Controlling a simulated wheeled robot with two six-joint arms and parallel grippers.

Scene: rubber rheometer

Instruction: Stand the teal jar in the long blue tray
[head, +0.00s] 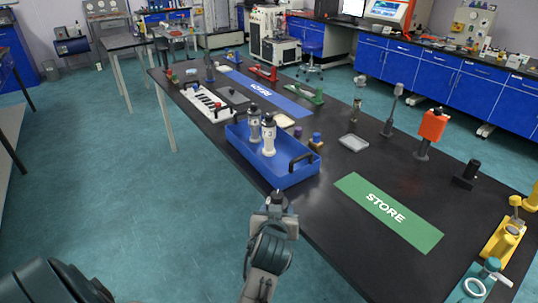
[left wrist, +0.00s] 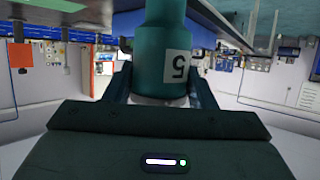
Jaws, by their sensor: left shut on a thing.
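The teal jar (left wrist: 165,50) with an upside-down "5" label fills the upper middle of the left wrist view. In the head view my left gripper (head: 278,205) is beside the near end of the long blue tray (head: 290,180). Only a small dark tip shows at its fingers there; the teal body is hidden. The tray has black handles and holds two white jars (head: 268,140) with dark tops, standing upright. My right gripper is not in view.
A green STORE mat (head: 388,211) lies bare right of the tray. A small grey dish (head: 353,142) and an orange-topped stand (head: 431,130) are behind it. A white rack (head: 205,102) and a blue mat (head: 265,94) lie farther back. The tray's near part is free.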

